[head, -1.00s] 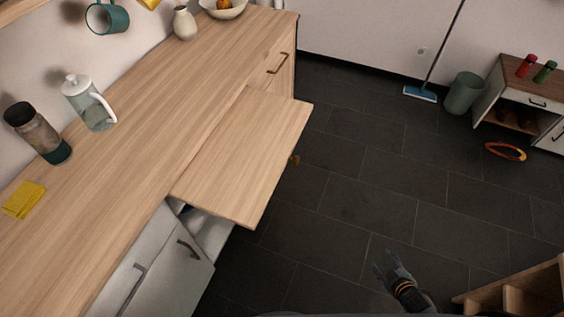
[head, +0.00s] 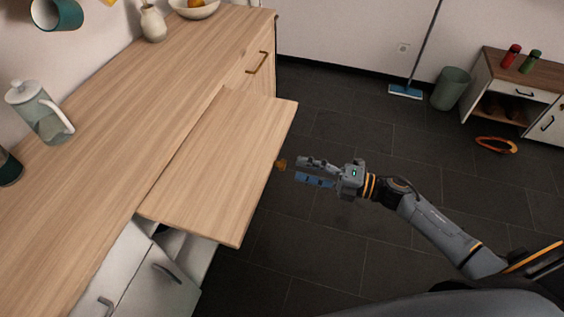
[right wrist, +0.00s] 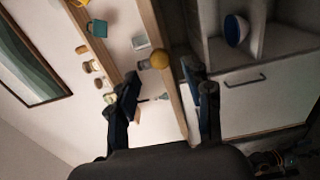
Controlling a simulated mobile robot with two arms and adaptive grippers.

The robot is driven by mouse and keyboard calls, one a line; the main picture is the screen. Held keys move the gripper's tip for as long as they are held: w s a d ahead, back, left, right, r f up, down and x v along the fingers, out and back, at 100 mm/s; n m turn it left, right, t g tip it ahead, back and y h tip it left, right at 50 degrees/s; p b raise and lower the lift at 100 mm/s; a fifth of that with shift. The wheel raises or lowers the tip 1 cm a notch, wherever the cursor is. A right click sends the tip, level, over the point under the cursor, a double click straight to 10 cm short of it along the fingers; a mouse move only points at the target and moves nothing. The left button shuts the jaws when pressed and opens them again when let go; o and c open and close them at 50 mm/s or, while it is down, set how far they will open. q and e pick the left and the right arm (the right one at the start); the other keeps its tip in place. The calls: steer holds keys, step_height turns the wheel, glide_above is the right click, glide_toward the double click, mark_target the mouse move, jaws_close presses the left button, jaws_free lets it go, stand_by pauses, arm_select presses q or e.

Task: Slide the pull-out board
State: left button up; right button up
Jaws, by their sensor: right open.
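The pull-out board (head: 225,165) is a light wood panel that sticks out from under the counter top in the head view. A small brass-coloured knob (head: 281,164) sits on its outer edge. My right gripper (head: 302,171) is just to the right of the knob, fingers pointing at it. In the right wrist view the round yellow-gold knob (right wrist: 160,60) lies ahead of the open fingers (right wrist: 165,85), with nothing held between them. The board's edge (right wrist: 172,95) runs past the knob there.
The wooden counter (head: 110,130) carries a glass pitcher (head: 42,112), a vase (head: 153,23) and a bowl (head: 195,8). Below the board is a white cabinet (head: 150,285) with handles.

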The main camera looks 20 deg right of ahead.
mark_target(283, 165)
steer(key=x, duration=0.6)
steer(key=shift+w+a+p, duration=0.1)
steer(key=shift+p, duration=0.2)
steer(key=shift+c, duration=0.2)
jaws_close()
